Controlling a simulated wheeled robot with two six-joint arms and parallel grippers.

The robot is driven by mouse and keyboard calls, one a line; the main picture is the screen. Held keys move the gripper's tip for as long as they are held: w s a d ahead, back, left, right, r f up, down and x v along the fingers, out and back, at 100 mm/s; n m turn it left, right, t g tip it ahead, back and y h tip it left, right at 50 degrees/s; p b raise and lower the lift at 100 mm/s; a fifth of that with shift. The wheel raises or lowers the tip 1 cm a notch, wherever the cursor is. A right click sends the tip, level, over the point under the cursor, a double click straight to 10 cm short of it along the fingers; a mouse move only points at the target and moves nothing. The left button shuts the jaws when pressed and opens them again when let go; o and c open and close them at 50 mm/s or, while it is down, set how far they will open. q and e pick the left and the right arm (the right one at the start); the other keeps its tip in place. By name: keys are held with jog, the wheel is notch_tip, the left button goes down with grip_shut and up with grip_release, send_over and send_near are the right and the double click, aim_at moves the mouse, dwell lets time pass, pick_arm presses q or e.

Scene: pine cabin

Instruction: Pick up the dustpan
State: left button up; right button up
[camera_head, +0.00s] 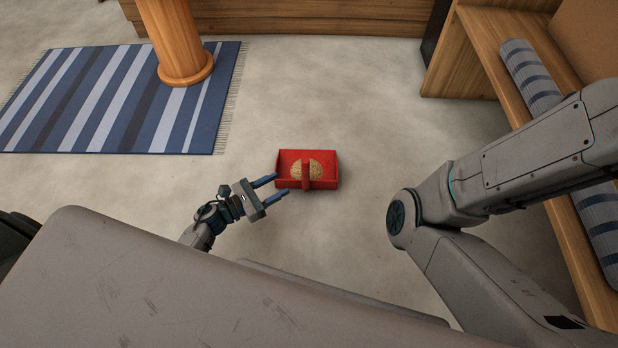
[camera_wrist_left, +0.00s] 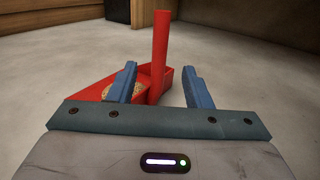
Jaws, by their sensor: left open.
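The red dustpan (camera_head: 327,183) lies on the grey floor near the middle of the head view, with a tan heap of crumbs (camera_head: 318,168) in it. Its red handle (camera_head: 306,175) rises from the front edge. In the left wrist view the handle (camera_wrist_left: 160,55) stands upright and appears between the blue fingertips, with the red pan (camera_wrist_left: 97,93) behind. My left gripper (camera_head: 277,189) is open, its fingers pointing at the dustpan from the left. I cannot tell whether a finger touches the handle. My right gripper is not in view; only my right arm shows.
A blue striped rug (camera_head: 95,100) with a wooden post (camera_head: 173,40) on it is at the upper left. Bare floor surrounds the dustpan.

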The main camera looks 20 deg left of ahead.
aim_at(305, 170)
pick_arm(q)
jog(key=b+x, duration=0.3)
jog(key=x, duration=0.6)
jog(key=shift+w+d+f, duration=0.15)
jog(key=shift+w+d, duration=0.2)
jog(key=shift+w, duration=0.05)
grip_shut()
